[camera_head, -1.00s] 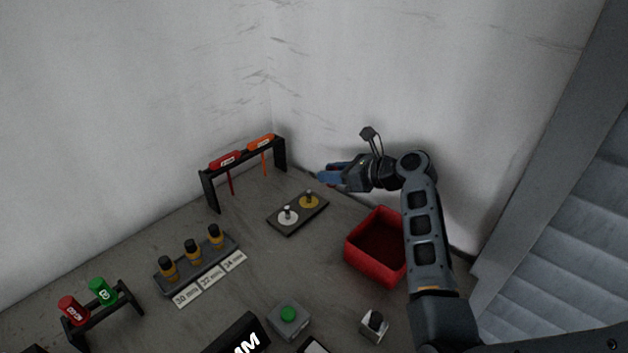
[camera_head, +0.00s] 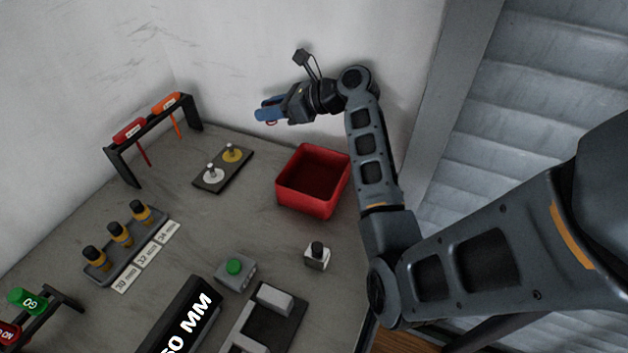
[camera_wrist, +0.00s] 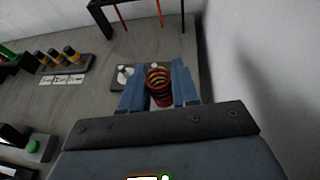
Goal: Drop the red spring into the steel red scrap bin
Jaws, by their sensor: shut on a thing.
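The red spring (camera_wrist: 158,86) is held between the two blue fingers of my gripper (camera_wrist: 160,90) in the wrist view. In the head view my gripper (camera_head: 268,114) is raised over the back of the table, and only a small red part of the spring (camera_head: 271,123) shows under the fingers. The red scrap bin (camera_head: 305,202) is an open box on the table and looks empty inside. In the head view my gripper appears above and to the left of the bin, apart from it. The bin does not show in the wrist view.
A plate with a white and a yellow peg (camera_head: 222,172) lies left of the bin. A rack with red and orange tools (camera_head: 150,125) stands at the back left. A green button box (camera_head: 236,272) and a small white block (camera_head: 317,257) are in front. Walls close the back.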

